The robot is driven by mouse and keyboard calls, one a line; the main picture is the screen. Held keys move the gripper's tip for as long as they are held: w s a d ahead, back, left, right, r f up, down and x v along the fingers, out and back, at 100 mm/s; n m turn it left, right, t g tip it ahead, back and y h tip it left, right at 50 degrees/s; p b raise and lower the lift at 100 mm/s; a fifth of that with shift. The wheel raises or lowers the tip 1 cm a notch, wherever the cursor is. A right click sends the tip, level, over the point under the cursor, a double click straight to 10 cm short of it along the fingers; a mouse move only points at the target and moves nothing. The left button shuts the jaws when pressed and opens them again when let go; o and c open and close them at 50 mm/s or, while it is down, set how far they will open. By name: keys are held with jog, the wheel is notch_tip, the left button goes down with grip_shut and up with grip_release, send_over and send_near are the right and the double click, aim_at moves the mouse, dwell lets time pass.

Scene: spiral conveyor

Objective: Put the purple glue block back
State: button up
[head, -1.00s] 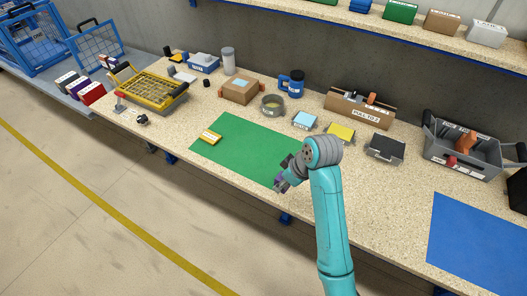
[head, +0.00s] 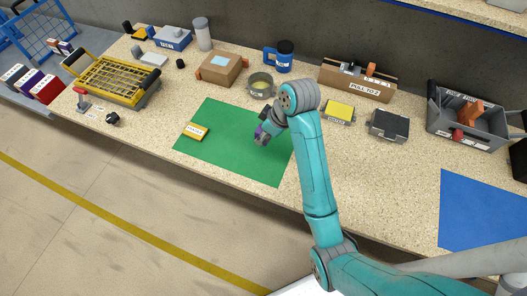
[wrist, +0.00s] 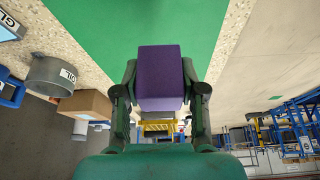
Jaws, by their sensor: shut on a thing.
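My gripper (head: 262,136) is shut on the purple block (wrist: 160,78), one finger on each side of it. In the head view the gripper is over the right part of the green mat (head: 225,155), and only a bit of the block shows. I cannot tell its exact height above the mat. In the wrist view a grey holder with a label starting "GL" (wrist: 10,27) is cut off at the upper left corner. In the head view my arm hides that spot.
Behind the mat stand a round grey pot (head: 260,86), a cardboard box (head: 221,68) and a blue mug (head: 284,57). A yellow-topped holder (head: 339,112) and a dark-topped holder (head: 388,124) stand right of my arm.

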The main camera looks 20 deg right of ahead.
aim_at(261, 154)
notch_tip(261, 154, down, 9)
dwell(0.5)
jog(key=shift+f, duration=0.1)
jog(key=o, duration=1.2)
jog(key=shift+s+f, duration=0.1)
jog(key=shift+f, duration=0.05)
jog(key=v, duration=1)
jog(key=shift+s+d+r, duration=0.1)
jog(key=shift+d+r, duration=0.2)
jog(key=shift+d, duration=0.05)
